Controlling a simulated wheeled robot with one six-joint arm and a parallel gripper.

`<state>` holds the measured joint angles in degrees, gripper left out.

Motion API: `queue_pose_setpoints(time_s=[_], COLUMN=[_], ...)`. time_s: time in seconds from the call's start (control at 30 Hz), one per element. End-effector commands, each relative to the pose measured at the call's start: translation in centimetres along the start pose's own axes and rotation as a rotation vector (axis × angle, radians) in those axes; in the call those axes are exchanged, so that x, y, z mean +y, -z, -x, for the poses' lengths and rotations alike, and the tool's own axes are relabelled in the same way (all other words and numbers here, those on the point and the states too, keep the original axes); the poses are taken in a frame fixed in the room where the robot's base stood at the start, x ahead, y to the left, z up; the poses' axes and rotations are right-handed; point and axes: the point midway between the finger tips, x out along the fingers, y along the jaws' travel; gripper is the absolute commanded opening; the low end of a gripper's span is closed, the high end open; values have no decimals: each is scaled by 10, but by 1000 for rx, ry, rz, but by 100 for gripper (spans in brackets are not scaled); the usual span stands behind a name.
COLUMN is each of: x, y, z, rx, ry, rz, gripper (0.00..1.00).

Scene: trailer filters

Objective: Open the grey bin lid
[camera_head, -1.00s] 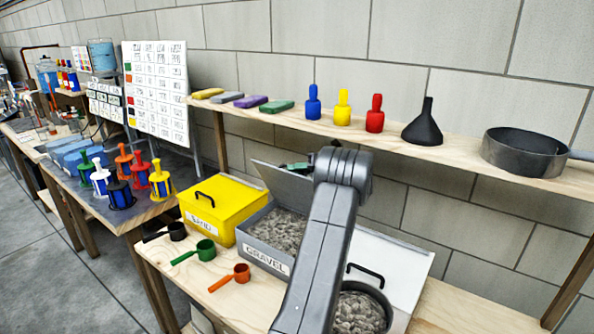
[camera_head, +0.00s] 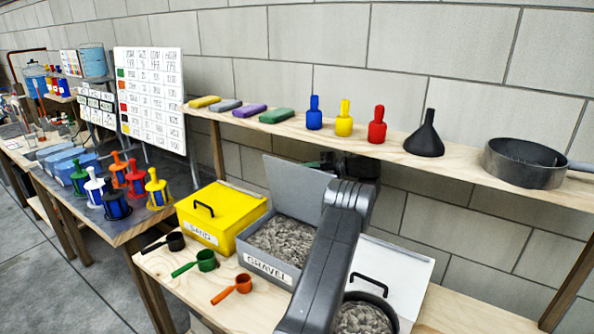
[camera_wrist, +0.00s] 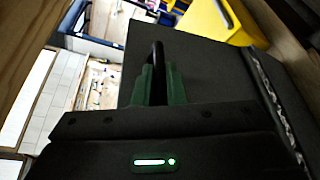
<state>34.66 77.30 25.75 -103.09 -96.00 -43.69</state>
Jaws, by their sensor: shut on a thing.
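The grey bin labelled GRAVEL (camera_head: 268,267) stands on the lower wooden bench, filled with grey stones. Its grey lid (camera_head: 293,188) is raised at the back edge and stands steeply up, so the bin is open. In the wrist view the lid (camera_wrist: 205,75) fills the middle as a dark panel. My gripper (camera_wrist: 158,82) has green fingers shut on the lid's black handle (camera_wrist: 157,55). In the head view the gripper is behind the lid, and my arm hides the bin's right side.
The yellow SAND bin (camera_head: 215,212) is shut, left of the grey bin. A white bin lid (camera_head: 405,270) and a dark pan of stones (camera_head: 364,318) are to the right. Scoops (camera_head: 206,260) lie in front. A wooden shelf (camera_head: 465,165) with bottles and a funnel runs above.

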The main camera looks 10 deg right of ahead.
Motion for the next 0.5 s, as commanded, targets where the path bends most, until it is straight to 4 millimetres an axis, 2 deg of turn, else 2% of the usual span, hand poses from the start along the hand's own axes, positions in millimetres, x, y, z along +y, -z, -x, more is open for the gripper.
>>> queue_pose_setpoints(time_s=[0.5], x=[-5], y=[-6], z=[2], rx=[1], ry=[2], rz=[0], gripper=[0])
